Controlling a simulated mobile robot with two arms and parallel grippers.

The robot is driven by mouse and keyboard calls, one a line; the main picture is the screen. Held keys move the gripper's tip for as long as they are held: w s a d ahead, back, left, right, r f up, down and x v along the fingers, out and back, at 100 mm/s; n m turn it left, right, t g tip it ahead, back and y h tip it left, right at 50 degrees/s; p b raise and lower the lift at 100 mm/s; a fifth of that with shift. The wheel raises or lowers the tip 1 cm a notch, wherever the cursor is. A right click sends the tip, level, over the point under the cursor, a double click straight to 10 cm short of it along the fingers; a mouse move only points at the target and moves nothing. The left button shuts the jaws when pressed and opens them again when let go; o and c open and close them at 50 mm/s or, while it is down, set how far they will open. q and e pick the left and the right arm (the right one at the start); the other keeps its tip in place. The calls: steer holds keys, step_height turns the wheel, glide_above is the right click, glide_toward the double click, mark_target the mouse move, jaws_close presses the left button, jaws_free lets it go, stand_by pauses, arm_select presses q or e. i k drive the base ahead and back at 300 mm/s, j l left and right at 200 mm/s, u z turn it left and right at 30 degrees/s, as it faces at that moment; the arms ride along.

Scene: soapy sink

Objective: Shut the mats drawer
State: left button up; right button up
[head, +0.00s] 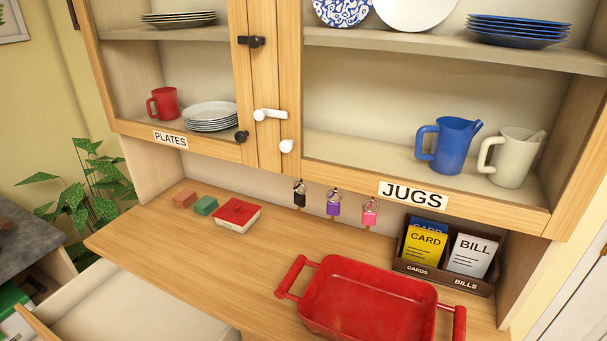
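An open drawer (130,303) shows at the lower left, pulled out from under the wooden worktop. Its pale interior looks empty in the part I see. The top edge of its wooden front (36,324) shows at the bottom left. The rest of the front, any handle and any label are out of frame, so I cannot read whether it is the mats drawer. Neither of my grippers is in view.
On the worktop (240,262) stand a red baking dish (366,292), a red-lidded butter dish (237,215), two small blocks and a card holder (443,270). Glazed cupboards (365,190) hold plates and jugs. A plant (85,195) is at left.

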mark_target(105, 302)
steer(key=u, duration=1.85)
